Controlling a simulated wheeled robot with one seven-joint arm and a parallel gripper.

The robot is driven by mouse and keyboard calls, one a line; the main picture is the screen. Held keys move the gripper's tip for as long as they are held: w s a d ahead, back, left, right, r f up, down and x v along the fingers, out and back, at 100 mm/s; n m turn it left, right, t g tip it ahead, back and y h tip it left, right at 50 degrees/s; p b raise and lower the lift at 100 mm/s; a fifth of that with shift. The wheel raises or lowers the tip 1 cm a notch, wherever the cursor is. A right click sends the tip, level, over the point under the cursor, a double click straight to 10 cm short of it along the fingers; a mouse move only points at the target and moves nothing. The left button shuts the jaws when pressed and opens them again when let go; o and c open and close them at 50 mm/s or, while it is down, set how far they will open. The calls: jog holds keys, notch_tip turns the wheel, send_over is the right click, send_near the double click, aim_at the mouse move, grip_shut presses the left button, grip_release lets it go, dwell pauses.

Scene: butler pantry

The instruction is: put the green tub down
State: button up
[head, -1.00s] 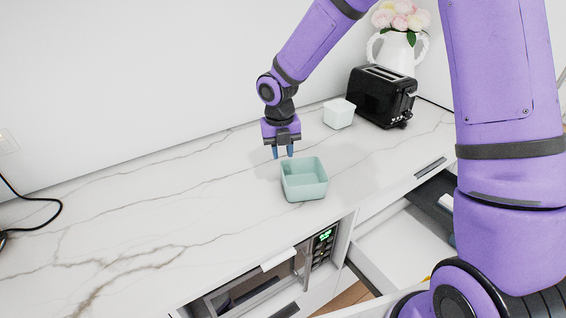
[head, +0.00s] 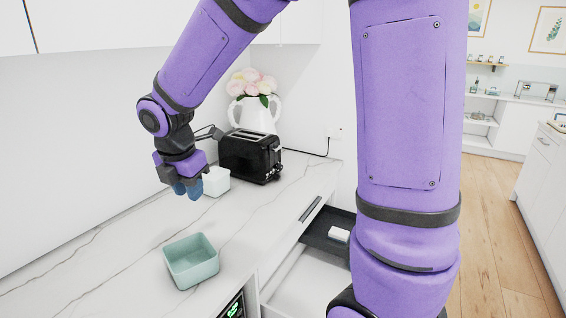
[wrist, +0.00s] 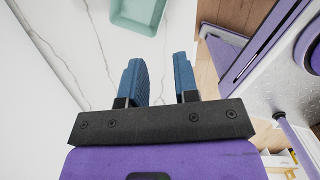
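The pale green tub (head: 196,276) stands upright and empty on the marble counter, near its front edge. It also shows, cut off, at the top of the wrist view (wrist: 141,33). My gripper (head: 188,191) hangs above the counter beyond the tub, apart from it. In the wrist view my gripper (wrist: 160,64) has its two blue fingers spread with nothing between them.
A white tub (head: 218,183) stands just behind my gripper, partly hidden by it. A black toaster (head: 250,157) and a white flower vase (head: 258,116) are further back. An open drawer (head: 300,283) juts out below the counter. The left counter is clear.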

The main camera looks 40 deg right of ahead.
jog(key=s+d+r+m+t, duration=0.1)
jog(key=s+d+r+m, duration=0.1)
jog(key=s+m, duration=0.5)
jog(key=s+d+r+m+t+y, duration=0.1)
jog(key=s+d+r+m, duration=0.2)
jog(key=s+r+m, duration=0.2)
jog(key=s+d+r+m+t, duration=0.1)
jog(key=s+r+m, duration=0.3)
jog(key=s+m, duration=0.6)
jog(key=shift+d+m+y, duration=0.3)
jog(key=shift+d+m, duration=0.1)
jog(key=shift+d, duration=0.3)
